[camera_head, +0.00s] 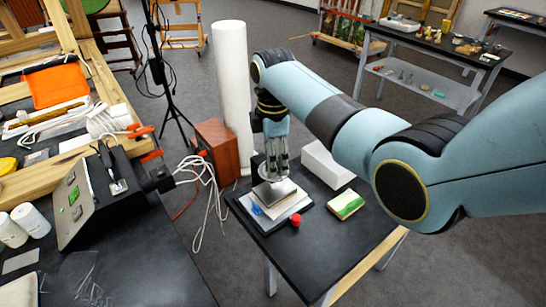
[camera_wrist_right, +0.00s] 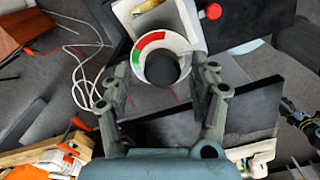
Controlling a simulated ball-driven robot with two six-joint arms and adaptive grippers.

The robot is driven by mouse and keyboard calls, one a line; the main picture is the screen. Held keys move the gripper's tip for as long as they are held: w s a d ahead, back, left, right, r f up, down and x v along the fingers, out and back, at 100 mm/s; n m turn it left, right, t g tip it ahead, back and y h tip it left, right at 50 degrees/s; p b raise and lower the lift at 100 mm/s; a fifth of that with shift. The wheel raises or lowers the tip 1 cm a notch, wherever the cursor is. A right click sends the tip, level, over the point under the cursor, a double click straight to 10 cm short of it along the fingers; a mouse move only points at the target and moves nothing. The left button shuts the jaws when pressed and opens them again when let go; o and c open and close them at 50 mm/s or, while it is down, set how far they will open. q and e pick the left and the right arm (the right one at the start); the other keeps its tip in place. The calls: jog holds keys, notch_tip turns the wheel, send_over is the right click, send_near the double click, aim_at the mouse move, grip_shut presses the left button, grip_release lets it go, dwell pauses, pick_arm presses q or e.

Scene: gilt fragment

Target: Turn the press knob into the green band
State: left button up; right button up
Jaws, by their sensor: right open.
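The press knob is a dark round knob (camera_wrist_right: 162,70) at the centre of a white dial (camera_wrist_right: 181,42) in the right wrist view. The dial carries a red band (camera_wrist_right: 150,39) and a green band (camera_wrist_right: 133,57). My right gripper (camera_wrist_right: 160,80) is open, with one finger on each side of the knob; I cannot tell if they touch it. In the head view my right gripper (camera_head: 275,168) points down over the press (camera_head: 273,192), largely hiding the knob and dial. A dark jointed shape at the wrist view's right edge may be my left gripper; its jaws are unclear.
The press stands on a small dark table (camera_head: 330,236). Beside it are a red ball-shaped knob (camera_head: 295,220), a green-and-white block (camera_head: 346,204) and a white block (camera_head: 327,165). A tall white column (camera_head: 232,90) and red-brown box (camera_head: 217,147) stand behind. A cluttered bench is at left.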

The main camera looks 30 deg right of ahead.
jog(key=shift+s+f, duration=0.1)
jog(key=shift+f, duration=0.4)
jog(key=shift+c, duration=1.4)
jog(key=c, duration=0.9)
jog(key=shift+o, duration=0.2)
pick_arm(q)
jog(key=shift+r, duration=0.1)
pick_arm(e)
jog(key=shift+m, duration=0.3)
